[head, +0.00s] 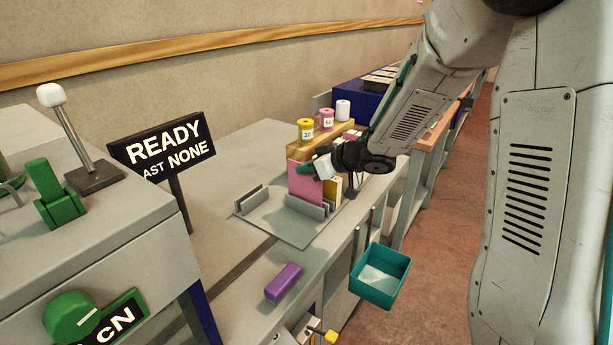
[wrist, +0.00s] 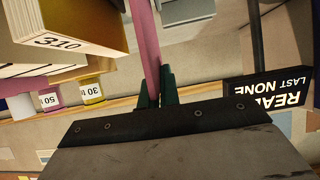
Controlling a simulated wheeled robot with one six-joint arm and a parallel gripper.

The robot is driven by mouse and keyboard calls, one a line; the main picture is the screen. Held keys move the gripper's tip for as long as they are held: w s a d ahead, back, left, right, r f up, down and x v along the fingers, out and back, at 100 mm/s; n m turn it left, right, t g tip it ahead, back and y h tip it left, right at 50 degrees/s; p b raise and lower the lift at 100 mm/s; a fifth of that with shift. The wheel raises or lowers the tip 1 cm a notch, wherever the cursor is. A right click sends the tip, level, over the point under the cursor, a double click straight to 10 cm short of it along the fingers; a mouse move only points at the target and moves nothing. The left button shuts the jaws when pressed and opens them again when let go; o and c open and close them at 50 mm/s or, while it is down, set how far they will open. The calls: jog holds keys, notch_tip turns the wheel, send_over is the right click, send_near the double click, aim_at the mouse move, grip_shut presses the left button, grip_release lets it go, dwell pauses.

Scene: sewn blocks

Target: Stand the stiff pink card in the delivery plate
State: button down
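The pink card (head: 305,182) is upright above the grey delivery plate (head: 262,226) in the head view. Its lower edge is hidden behind the plate's right upright holder (head: 308,207), so I cannot tell whether it touches the plate. My gripper (head: 309,169) is at the card's upper right part. In the wrist view my gripper (wrist: 156,90) has its two green fingers closed on either side of the pink card (wrist: 147,45), seen nearly edge-on. A second grey holder (head: 249,198) on the plate's left side is empty.
A yellow-sided holder of cards labelled 310 (wrist: 85,38) is close beside the card. Yellow (head: 305,130), pink (head: 326,119) and white (head: 342,110) spools stand behind. A purple block (head: 283,282) lies nearer, and a teal bin (head: 380,276) hangs at the bench's right edge.

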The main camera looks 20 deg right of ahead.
aim_at(305, 185)
jog(key=shift+f, duration=1.2)
jog(key=shift+f, duration=0.1)
jog(key=c, duration=1.6)
grip_release()
jog(key=shift+c, duration=0.2)
